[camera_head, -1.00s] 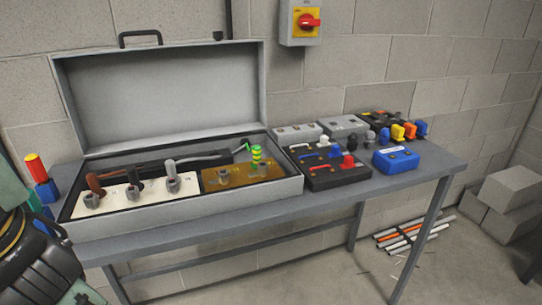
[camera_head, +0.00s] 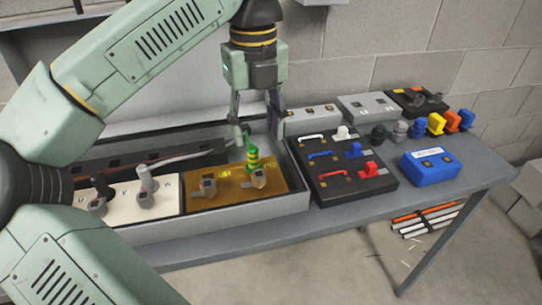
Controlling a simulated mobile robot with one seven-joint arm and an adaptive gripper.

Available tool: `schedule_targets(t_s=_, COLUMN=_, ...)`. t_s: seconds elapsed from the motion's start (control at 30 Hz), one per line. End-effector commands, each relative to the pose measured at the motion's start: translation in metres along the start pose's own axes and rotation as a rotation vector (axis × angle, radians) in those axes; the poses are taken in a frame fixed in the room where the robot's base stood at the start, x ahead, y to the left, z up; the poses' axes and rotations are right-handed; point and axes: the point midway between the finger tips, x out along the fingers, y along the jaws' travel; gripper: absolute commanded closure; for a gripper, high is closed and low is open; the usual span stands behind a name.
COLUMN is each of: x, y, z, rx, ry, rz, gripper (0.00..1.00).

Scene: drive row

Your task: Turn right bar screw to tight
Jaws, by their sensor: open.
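A brass bar (camera_head: 232,192) lies inside the grey case, with two grey screw terminals on it. The right bar screw (camera_head: 259,178) stands near the bar's right end. A green-and-yellow striped wire end (camera_head: 251,153) stands upright just behind it; I cannot tell whether it is seated in the terminal. The left bar screw (camera_head: 208,185) stands apart on the same bar. My gripper (camera_head: 257,120) points down above and behind the right bar screw, open, with its fingers spread and nothing visible between them. How tight the screw is cannot be told.
The case's front wall (camera_head: 240,221) rises before the bar. A black switch panel (camera_head: 348,192) and a blue box (camera_head: 430,167) stand right of the case. Bare table (camera_head: 400,210) shows at the front right.

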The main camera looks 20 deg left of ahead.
Motion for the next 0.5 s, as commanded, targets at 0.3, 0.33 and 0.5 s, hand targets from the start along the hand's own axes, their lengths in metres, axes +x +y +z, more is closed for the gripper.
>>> schedule_targets(t_s=0.3, x=0.049, y=0.000, z=-0.002, rx=0.006, ry=0.006, rz=-0.001, gripper=0.55)
schedule_targets(t_s=0.33, x=0.055, y=0.000, z=-0.002, rx=0.006, ry=0.005, rz=-0.001, gripper=0.55)
schedule_targets(t_s=0.5, x=0.083, y=-0.001, z=-0.001, rx=0.006, ry=0.004, rz=-0.002, gripper=0.55)
